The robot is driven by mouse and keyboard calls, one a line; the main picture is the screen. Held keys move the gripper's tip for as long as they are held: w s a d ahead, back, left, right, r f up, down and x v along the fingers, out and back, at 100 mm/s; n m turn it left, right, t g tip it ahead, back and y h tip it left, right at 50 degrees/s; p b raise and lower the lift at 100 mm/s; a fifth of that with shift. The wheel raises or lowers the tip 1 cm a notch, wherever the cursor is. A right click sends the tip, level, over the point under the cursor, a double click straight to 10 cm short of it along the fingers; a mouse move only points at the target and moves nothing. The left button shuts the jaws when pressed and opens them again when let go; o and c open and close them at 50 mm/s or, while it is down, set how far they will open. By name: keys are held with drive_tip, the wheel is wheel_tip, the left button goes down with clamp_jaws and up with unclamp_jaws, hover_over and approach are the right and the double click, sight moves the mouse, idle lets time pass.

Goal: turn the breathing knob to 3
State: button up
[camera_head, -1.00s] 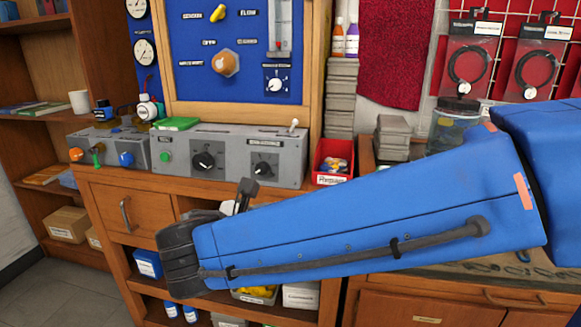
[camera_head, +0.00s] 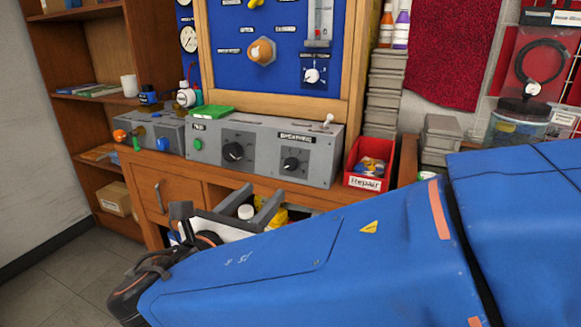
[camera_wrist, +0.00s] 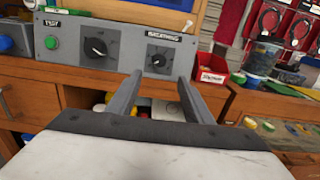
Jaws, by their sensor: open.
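The breathing knob (camera_head: 291,164) is a small black knob on a dark square plate, under the "BREATHING" label on the right part of the grey test panel (camera_head: 210,150). It also shows in the wrist view (camera_wrist: 158,60). Its scale is too small to read. My gripper (camera_head: 263,192) is open and empty, in front of and below the panel, apart from the knob. In the wrist view my gripper (camera_wrist: 158,77) has its two grey fingers spread, with the knob beyond the gap between their tips.
A larger black knob (camera_head: 236,151) and a green button (camera_head: 197,144) sit left on the panel. A toggle lever (camera_head: 328,120) stands on top at right. A red "Repair" bin (camera_head: 367,166) stands right of the panel. Wooden drawers and open shelves are below.

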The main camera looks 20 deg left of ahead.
sight(290, 165)
drive_tip(key=w, duration=0.9)
drive_tip(key=w+d, duration=0.1)
drive_tip(key=w, duration=0.4)
drive_tip(key=shift+w, duration=0.1)
drive_tip(key=shift+c, duration=0.3)
drive_tip(key=c, duration=1)
